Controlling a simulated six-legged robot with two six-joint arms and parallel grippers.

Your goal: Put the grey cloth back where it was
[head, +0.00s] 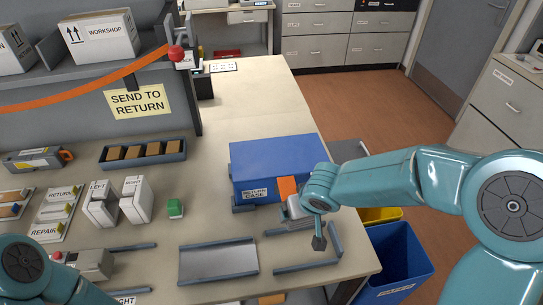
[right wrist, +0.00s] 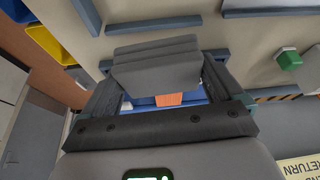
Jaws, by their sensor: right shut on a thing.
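The grey cloth (right wrist: 155,62) shows in the right wrist view as a folded dark-grey stack. My right gripper (right wrist: 160,80) is shut on it, with a dark finger at either side. In the head view my right gripper (head: 297,211) is at the front right of the blue return case (head: 270,163), above the table. My left gripper is out of view.
A shallow grey tray (head: 218,263) and an angled rail (head: 308,266) lie at the table's front. A green block (head: 175,208) and white LEFT and RIGHT boxes (head: 133,200) stand left. Blue (head: 400,266) and yellow (head: 382,215) bins are beyond the right edge.

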